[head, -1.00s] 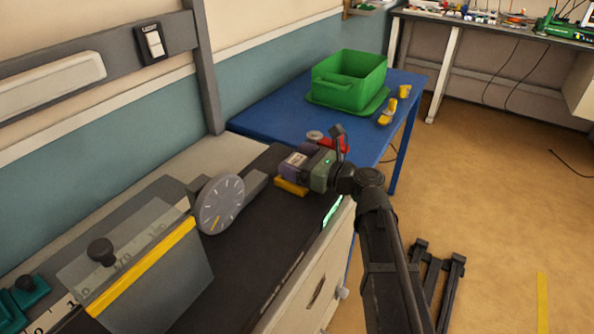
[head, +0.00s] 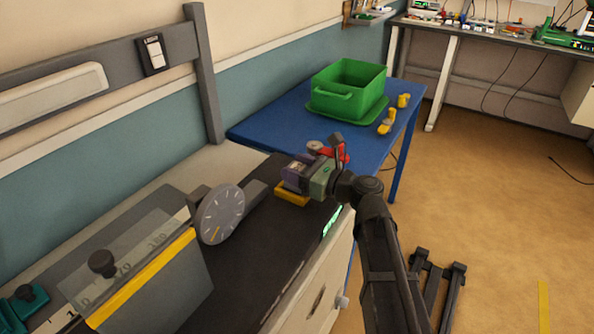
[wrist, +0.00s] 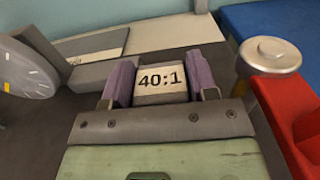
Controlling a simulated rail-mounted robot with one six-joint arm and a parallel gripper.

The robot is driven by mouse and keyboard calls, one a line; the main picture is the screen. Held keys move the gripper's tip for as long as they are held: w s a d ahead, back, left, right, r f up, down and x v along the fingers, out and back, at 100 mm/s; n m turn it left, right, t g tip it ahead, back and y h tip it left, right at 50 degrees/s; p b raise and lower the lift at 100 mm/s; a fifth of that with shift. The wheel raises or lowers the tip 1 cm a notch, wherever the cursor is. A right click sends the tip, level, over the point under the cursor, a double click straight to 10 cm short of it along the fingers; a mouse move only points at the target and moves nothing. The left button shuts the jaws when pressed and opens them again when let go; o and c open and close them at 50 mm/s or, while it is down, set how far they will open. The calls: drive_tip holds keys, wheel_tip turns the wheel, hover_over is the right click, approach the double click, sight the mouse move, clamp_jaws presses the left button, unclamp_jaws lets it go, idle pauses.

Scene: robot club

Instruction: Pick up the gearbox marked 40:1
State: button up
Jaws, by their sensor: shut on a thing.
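The gearbox marked 40:1 (wrist: 160,84) is a small grey block with a white label in the wrist view. My gripper (wrist: 160,85) has its two purple fingers against the left and right sides of it and is shut on it. In the head view my gripper (head: 294,172) is low over the dark bench top, and its fingers mostly hide the gearbox. A yellow block (head: 292,194) shows just below the fingers. I cannot tell whether the gearbox touches what is under it.
A red object (wrist: 291,115) with a silver round part (wrist: 271,54) stands close to the gripper's right. A grey dial (head: 220,214) and a clear guard with a yellow edge (head: 140,281) stand left. A green bin (head: 350,97) is on the blue table (head: 262,128) behind.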

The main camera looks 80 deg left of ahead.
sight(297, 168)
wheel_tip(297, 168, up, 20)
drive_tip(key=p, duration=1.9)
drive_tip(key=shift+f, duration=0.25)
